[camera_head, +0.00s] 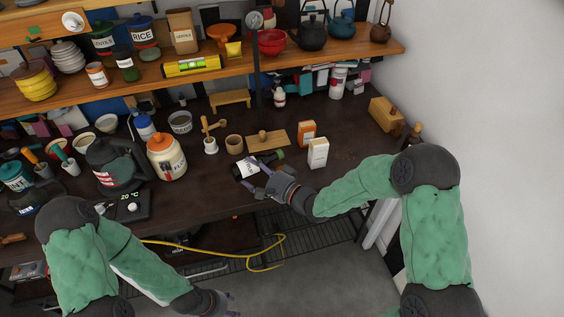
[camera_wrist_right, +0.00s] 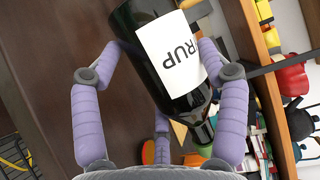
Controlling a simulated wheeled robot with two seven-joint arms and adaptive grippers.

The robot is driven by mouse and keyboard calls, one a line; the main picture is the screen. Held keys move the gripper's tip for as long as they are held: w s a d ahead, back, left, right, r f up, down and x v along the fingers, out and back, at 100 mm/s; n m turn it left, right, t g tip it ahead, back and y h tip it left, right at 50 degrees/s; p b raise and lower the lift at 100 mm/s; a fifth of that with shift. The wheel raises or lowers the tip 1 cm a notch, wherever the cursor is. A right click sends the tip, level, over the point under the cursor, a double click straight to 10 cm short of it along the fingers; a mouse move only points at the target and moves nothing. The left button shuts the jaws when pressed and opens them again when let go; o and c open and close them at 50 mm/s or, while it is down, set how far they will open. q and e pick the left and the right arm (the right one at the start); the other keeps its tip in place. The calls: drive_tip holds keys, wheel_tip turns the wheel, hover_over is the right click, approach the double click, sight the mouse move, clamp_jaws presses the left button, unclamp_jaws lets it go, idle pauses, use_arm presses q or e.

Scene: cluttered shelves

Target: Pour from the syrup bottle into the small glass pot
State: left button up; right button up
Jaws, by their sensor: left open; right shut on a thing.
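The syrup bottle (camera_head: 246,169) is dark with a white label and is tipped well over, close to level, above the front of the counter. Its neck points to the upper right in the head view. My right gripper (camera_head: 262,175) is shut on it. In the right wrist view the bottle (camera_wrist_right: 165,50) lies between the purple fingers, with "RUP" readable and a green neck end. A small greyish pot (camera_head: 180,122) stands farther back and left; I cannot tell if it is the glass pot. My left gripper (camera_head: 226,301) is open and empty, low in front of the counter.
A wooden board (camera_head: 267,141), brown cup (camera_head: 234,144) and two cartons (camera_head: 318,153) stand close behind the bottle. A flour jar (camera_head: 166,157) and dark kettle (camera_head: 117,163) are left. The shelf (camera_head: 225,72) overhangs the back. The counter's right front is fairly clear.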

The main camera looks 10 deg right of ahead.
drive_tip(key=shift+r, duration=0.25)
idle(0.6)
wheel_tip(320, 180, down, 2)
drive_tip(key=shift+d+f+n+g+b, duration=0.1)
drive_tip(key=shift+n+g+b, duration=0.2)
drive_tip(key=shift+n+b, duration=0.55)
drive_tip(key=shift+w+d+r+n+h, duration=0.15)
drive_tip(key=shift+r+n+h, duration=0.25)
drive_tip(key=shift+n+h, duration=0.3)
drive_tip(key=shift+d+r+n+p, duration=0.1)
drive_tip(key=shift+r+n+p, duration=0.15)
drive_tip(key=shift+p, duration=0.1)
drive_tip(key=shift+f, duration=0.1)
drive_tip(key=shift+d, duration=0.1)
